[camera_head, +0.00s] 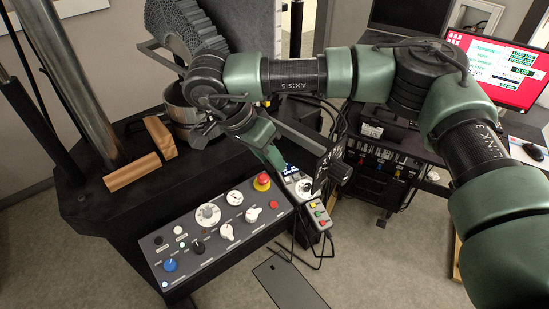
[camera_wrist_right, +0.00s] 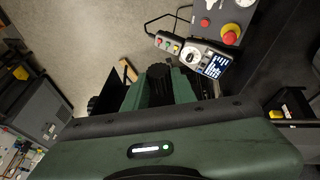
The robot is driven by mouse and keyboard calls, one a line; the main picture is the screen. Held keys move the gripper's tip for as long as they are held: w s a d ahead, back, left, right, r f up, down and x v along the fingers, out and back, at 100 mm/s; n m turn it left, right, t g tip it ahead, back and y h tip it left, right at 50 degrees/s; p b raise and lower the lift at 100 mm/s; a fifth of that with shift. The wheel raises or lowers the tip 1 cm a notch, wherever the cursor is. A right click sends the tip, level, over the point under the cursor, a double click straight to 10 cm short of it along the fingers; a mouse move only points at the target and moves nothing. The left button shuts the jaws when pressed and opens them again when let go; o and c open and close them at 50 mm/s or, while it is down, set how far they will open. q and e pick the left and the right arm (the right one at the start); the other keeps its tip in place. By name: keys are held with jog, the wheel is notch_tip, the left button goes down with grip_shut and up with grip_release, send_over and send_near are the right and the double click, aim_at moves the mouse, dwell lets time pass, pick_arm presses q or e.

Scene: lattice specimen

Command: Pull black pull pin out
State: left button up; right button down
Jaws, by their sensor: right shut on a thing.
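My right arm comes in from the right across the head view and folds down at the wrist. Its slim green hand ends above the handheld pendant, and my right gripper (camera_head: 327,163) appears just right of it, seen edge-on and hard to make out. In the right wrist view, the green hand with a small light bar fills the bottom. My right gripper (camera_wrist_right: 159,90) shows beyond it, around a dark ribbed cylinder. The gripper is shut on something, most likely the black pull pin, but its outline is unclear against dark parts. My left gripper is out of view.
A control panel (camera_head: 215,235) with knobs and a red emergency button (camera_head: 262,182) lies below the hand. The pendant (camera_head: 303,190) sits beside it. A grey ribbed specimen (camera_head: 185,30), a metal pot (camera_head: 178,100) and wooden blocks (camera_head: 133,172) stand left. A desk with screens is right.

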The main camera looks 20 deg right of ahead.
jog(key=c, duration=1.1)
grip_release()
jog(key=shift+a, duration=0.15)
jog(key=shift+s+a, duration=0.1)
jog(key=shift+r, duration=0.1)
jog(key=shift+a+r, duration=0.1)
jog(key=shift+r, duration=0.1)
jog(key=b+v, duration=0.2)
jog(key=v, duration=0.5)
jog(key=shift+r, duration=0.15)
